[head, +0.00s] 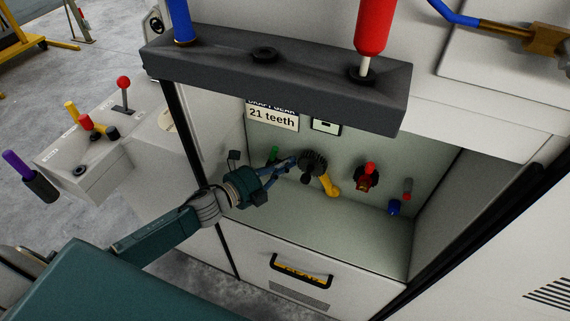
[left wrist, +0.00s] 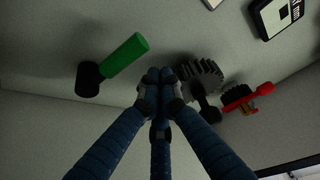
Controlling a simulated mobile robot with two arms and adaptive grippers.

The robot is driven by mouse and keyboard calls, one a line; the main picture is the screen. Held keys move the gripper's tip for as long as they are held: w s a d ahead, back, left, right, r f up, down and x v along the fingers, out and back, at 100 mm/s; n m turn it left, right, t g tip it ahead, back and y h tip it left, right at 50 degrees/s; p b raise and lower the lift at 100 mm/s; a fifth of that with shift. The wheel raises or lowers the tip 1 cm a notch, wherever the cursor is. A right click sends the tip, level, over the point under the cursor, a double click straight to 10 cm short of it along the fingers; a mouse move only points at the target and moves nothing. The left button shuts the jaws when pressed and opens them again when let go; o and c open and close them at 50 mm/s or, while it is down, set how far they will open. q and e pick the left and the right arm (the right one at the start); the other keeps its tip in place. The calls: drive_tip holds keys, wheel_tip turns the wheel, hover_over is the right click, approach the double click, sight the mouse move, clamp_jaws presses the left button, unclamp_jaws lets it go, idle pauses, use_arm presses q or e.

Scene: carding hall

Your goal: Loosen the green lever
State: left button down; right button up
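The green lever (head: 273,154) is on the back wall of the machine's recess, partly hidden by my gripper in the head view. In the left wrist view the green lever (left wrist: 125,55) slants up to the right from a dark round hub (left wrist: 88,80). My left gripper (head: 290,162) is inside the recess, between the green lever and the dark gear (head: 313,162). In the left wrist view the fingertips of my left gripper (left wrist: 160,82) are together with nothing visible between them. They appear apart from the lever, to its right. My right gripper is not in view.
A yellow lever (head: 331,186), a red lever (head: 370,170) and a small blue part (head: 394,207) sit right of the gear. A dark grey beam (head: 285,75) overhangs the recess. A "21 teeth" sign (head: 272,118) is above. A drawer handle (head: 300,272) is below.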

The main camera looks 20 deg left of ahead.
use_arm(q)
drive_tip(key=f+p+v, duration=0.1)
drive_tip(key=p+v, duration=0.1)
drive_tip(key=v, duration=0.7)
drive_tip(key=shift+s+r, duration=0.3)
drive_tip(key=shift+s, duration=0.1)
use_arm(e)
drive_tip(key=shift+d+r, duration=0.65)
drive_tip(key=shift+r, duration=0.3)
use_arm(q)
drive_tip(key=shift+d, duration=0.2)
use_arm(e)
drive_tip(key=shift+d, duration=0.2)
